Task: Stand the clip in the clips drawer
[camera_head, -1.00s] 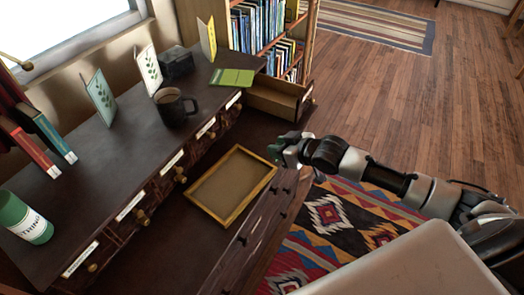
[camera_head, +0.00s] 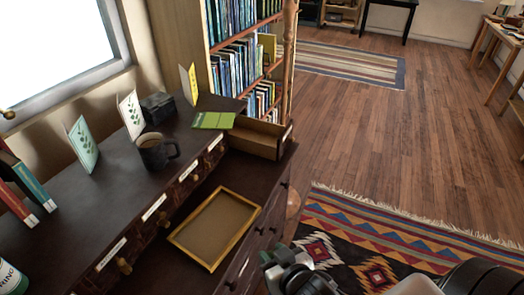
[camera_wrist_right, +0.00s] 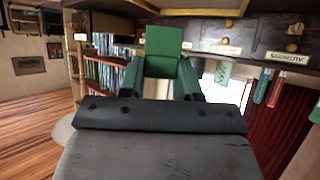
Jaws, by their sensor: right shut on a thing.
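My right gripper (camera_head: 268,262) is at the bottom of the head view, right of the desk and above the rug. In the right wrist view my right gripper (camera_wrist_right: 160,82) is shut on a flat green thing, which I take to be the clip (camera_wrist_right: 163,42). In the head view the clip is small and hard to make out. A drawer (camera_head: 258,138) stands open at the far end of the desk, apart from the gripper. I cannot read its label, so I cannot tell whether it is the clips drawer. My left gripper is out of view.
The desk top (camera_head: 95,205) holds a dark mug (camera_head: 157,152), standing cards (camera_head: 83,145), a black box (camera_head: 158,107) and a green booklet (camera_head: 213,120). A wood-rimmed tray (camera_head: 215,228) lies on the lower surface. A bookcase (camera_head: 240,60) stands behind. The floor at right is open.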

